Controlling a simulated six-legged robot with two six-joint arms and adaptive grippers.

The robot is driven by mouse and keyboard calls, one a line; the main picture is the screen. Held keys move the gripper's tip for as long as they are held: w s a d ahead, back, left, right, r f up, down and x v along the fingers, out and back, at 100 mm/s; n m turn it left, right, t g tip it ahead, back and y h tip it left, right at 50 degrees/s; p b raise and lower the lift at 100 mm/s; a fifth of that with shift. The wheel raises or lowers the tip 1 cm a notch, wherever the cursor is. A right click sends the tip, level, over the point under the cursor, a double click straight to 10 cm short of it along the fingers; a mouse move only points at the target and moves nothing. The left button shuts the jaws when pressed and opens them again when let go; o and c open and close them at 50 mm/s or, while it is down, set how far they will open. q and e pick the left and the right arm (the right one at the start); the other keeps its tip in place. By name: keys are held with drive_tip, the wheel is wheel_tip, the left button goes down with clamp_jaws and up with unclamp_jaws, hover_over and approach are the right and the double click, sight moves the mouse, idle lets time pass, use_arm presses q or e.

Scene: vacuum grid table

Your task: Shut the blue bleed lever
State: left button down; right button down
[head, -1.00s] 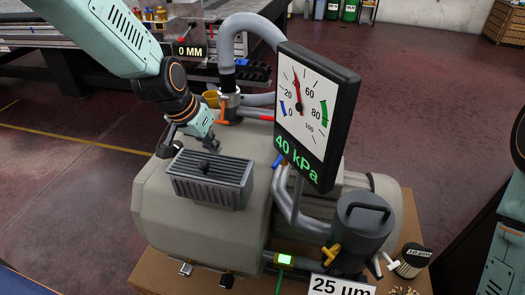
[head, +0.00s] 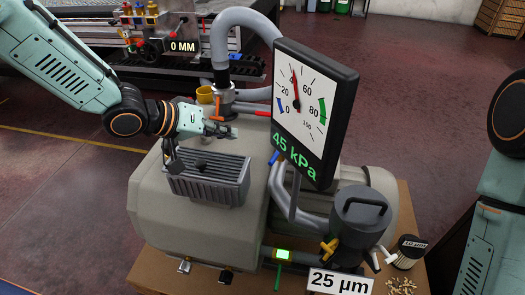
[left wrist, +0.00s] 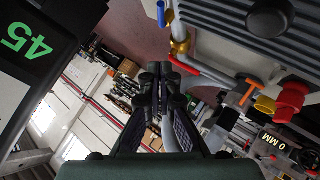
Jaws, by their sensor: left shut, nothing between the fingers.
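The blue bleed lever (head: 275,157) shows as a small blue handle beside the lower left edge of the gauge panel in the head view. In the left wrist view a blue lever (left wrist: 168,16) sits by a brass fitting (left wrist: 179,46) at the top, above my fingertips. My left gripper (head: 234,132) is shut and empty, above the ribbed grey block on the pump, to the left of the lever and apart from it. Its closed fingers (left wrist: 160,70) show in the left wrist view. My right gripper is out of view; only part of that arm shows.
The gauge panel (head: 315,110) reads 45 kPa and stands right of my left gripper. The ribbed block (head: 209,183) lies below it. Grey hoses, an orange-handled valve (head: 221,103) and a red lever (head: 256,113) are behind. A dark canister (head: 359,220) stands at front right.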

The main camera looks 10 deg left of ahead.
use_arm(q)
drive_tip(key=b, duration=0.5)
approach(275, 154)
drive_tip(key=w, duration=0.4)
drive_tip(key=d+f+b, duration=0.2)
drive_tip(key=d+f, duration=0.1)
drive_tip(key=shift+s+f, duration=0.2)
drive_tip(key=shift+s, duration=0.1)
drive_tip(key=shift+w+d+f, duration=0.1)
